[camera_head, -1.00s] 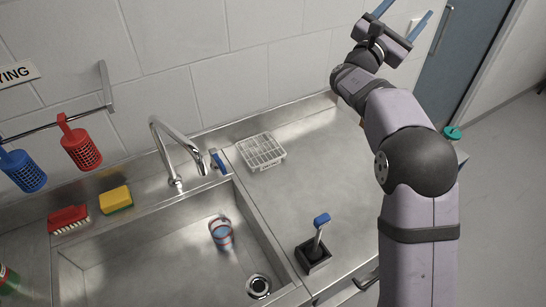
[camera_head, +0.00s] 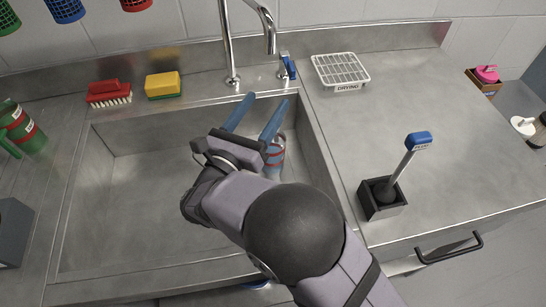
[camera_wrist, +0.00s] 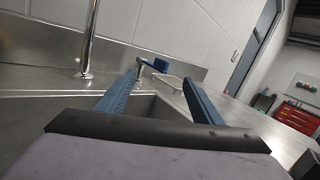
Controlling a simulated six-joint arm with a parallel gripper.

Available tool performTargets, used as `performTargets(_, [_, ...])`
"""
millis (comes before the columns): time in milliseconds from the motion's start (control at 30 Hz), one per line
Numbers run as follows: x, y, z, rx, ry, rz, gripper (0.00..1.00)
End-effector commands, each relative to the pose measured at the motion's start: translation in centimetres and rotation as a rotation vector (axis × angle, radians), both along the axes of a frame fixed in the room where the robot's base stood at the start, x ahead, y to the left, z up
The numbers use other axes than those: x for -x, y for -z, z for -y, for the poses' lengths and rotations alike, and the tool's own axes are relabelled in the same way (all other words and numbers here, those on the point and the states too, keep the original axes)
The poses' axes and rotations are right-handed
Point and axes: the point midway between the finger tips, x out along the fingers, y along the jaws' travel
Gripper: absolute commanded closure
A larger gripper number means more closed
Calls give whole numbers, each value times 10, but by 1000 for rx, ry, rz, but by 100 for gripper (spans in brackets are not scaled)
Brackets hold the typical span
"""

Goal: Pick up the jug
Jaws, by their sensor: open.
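A small clear bluish vessel with red bands (camera_head: 277,158) stands in the right part of the sink, partly hidden behind my gripper. A green container with red bands (camera_head: 22,132) and what looks like a handle stands on the counter at the far left. I cannot tell for sure which is the jug. My gripper (camera_head: 267,99) is open and empty, its two blue fingers apart and pointing toward the tap, over the sink. In the wrist view the open fingers (camera_wrist: 161,74) have nothing between them but background; neither vessel shows there.
The tap (camera_head: 232,45) rises behind the sink. A red brush (camera_head: 103,92) and yellow sponge (camera_head: 162,85) lie on the back ledge. A white drying rack (camera_head: 341,70) and a blue-handled plunger-like tool in a black holder (camera_head: 382,200) stand right. The right counter's middle is clear.

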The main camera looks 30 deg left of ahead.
Motion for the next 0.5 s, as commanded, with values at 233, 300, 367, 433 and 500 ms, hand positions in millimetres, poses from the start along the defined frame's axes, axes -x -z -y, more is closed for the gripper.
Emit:
performTargets(233, [9,78,9,-67,43,-77,39])
performTargets(300, [5,91,12,-101,63,-100,39])
performTargets(367, [1,104,16,-131,82,-118,39])
performTargets(433, [-2,111,18,-155,96,-132,39])
performTargets(500, [-3,114,19,-169,102,-139,39])
